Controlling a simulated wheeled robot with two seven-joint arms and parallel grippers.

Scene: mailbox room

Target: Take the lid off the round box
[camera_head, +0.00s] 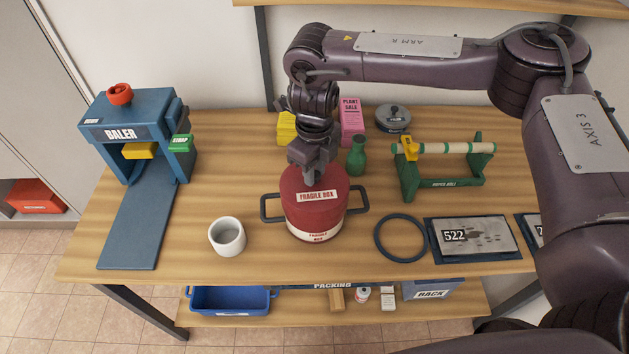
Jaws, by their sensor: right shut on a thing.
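The round box (312,235) stands upright on the wooden table, with a cream band low on its side and a dark handle on each side. Its red lid (324,182), labelled FRAGILE BOX, sits on top. My right gripper (316,178) points down from above at the lid's top centre and is shut on the lid. The gripped part is hidden by the fingers. I cannot tell whether the lid is raised at all. My left gripper is not in this view.
A white cup (227,237) stands left of the box, and a dark ring (377,240) lies to its right. A green bottle (356,156) stands close behind. A blue baler (121,133) is at left, a green roll stand (482,171) at right. Bare table (220,180) lies between baler and box.

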